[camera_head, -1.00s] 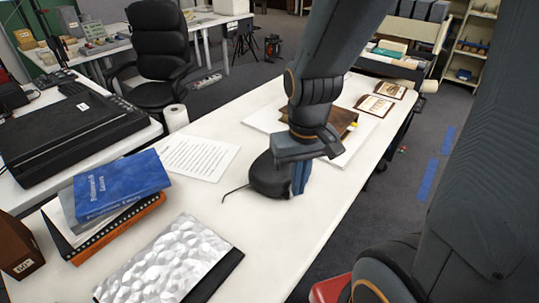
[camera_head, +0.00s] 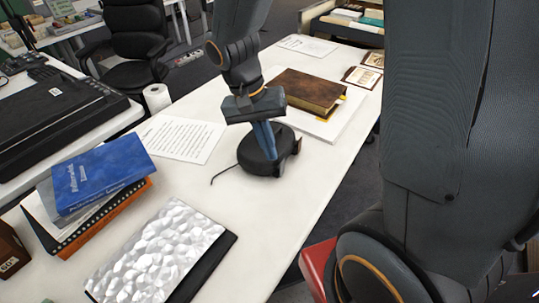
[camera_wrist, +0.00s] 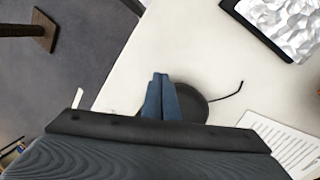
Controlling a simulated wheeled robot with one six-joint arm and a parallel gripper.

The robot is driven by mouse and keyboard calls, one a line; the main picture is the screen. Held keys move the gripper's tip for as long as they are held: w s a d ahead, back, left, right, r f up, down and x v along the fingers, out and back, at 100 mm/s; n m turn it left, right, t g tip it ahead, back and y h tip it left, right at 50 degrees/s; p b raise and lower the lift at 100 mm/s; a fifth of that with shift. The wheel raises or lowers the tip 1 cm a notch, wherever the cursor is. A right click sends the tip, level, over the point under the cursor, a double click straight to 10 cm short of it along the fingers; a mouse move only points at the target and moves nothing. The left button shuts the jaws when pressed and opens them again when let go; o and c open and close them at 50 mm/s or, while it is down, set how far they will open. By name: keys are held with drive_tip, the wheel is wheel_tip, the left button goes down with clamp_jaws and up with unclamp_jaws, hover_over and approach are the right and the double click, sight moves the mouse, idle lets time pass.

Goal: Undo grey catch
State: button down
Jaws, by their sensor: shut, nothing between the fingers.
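I cannot make out a grey catch in either view. My gripper (camera_head: 267,158) is shut and empty, pointing down at a round black object (camera_head: 248,160) with a thin cord on the white table (camera_head: 262,222). In the wrist view, the blue fingers (camera_wrist: 160,78) overlap the left part of the black object (camera_wrist: 192,103). I cannot tell whether they touch it. Small brownish parts stand at its right edge in the head view. A thick brown book (camera_head: 308,91) with yellow bits at its edge lies behind my gripper on a white board.
A silvery patterned book (camera_head: 160,245) lies in front. A blue book (camera_head: 98,172) tops a stack at left, beside a brown box (camera_head: 12,250). A printed sheet (camera_head: 180,138) and two small framed cards (camera_head: 362,77) lie farther back. The table's front-right stretch is clear.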

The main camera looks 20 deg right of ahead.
sight(271, 164)
drive_tip(key=w+a+m+h, duration=0.3)
drive_tip(key=w+m+h, duration=0.1)
drive_tip(key=w+m, duration=0.2)
drive_tip(key=shift+w+a+h, duration=0.2)
drive_tip(key=shift+a+h, duration=0.15)
drive_tip(key=shift+h, duration=0.05)
drive_tip(key=p+x, duration=0.1)
drive_tip(key=x, duration=0.9)
drive_tip(key=shift+s, duration=0.1)
